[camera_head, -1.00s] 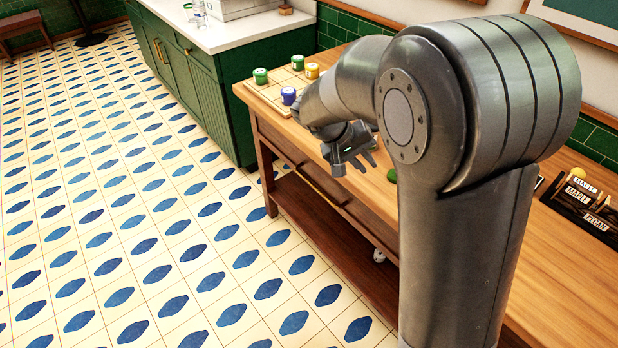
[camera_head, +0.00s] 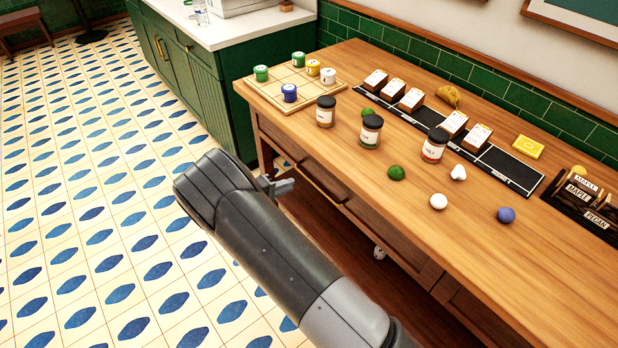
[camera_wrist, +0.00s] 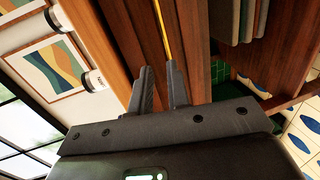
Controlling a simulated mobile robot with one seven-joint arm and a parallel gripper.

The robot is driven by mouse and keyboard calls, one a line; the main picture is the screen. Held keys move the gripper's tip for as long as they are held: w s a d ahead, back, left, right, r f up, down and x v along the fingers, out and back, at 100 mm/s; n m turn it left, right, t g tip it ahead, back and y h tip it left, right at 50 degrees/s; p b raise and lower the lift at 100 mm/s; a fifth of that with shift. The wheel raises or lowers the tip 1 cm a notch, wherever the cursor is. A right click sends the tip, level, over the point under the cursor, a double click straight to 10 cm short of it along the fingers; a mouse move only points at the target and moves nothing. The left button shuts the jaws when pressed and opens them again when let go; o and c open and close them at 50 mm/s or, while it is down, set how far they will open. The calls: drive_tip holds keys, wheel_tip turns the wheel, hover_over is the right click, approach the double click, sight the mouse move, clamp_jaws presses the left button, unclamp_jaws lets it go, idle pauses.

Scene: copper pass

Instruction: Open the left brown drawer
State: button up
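The left brown drawer (camera_head: 285,147) is in the front of the wooden table, below the tabletop, and looks closed. A thin brass handle (camera_head: 322,190) runs along its front and is partly hidden by my arm. My gripper (camera_head: 283,187) is low in front of the drawer, near the left end of the handle. In the wrist view, the brass handle (camera_wrist: 161,25) runs down to the fingertips of my gripper (camera_wrist: 158,66). The two fingers stand apart with a gap between them. The handle meets the right fingertip's edge, and I cannot tell whether they touch.
The tabletop (camera_head: 345,75) holds a wooden board with small jars, dark-lidded jars (camera_head: 371,132), several coloured balls, cards on a black strip, and a labelled box (camera_head: 583,212). A green cabinet (camera_head: 190,80) stands to the left. Open tiled floor (camera_head: 90,200) lies in front.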

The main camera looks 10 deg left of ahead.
sight(309, 176)
drive_tip(key=x, duration=1)
drive_tip(key=shift+w+a+f, duration=0.25)
drive_tip(key=shift+w+f, duration=0.1)
drive_tip(key=shift+f, duration=0.1)
drive_tip(key=shift+c, duration=0.5)
clamp_jaws()
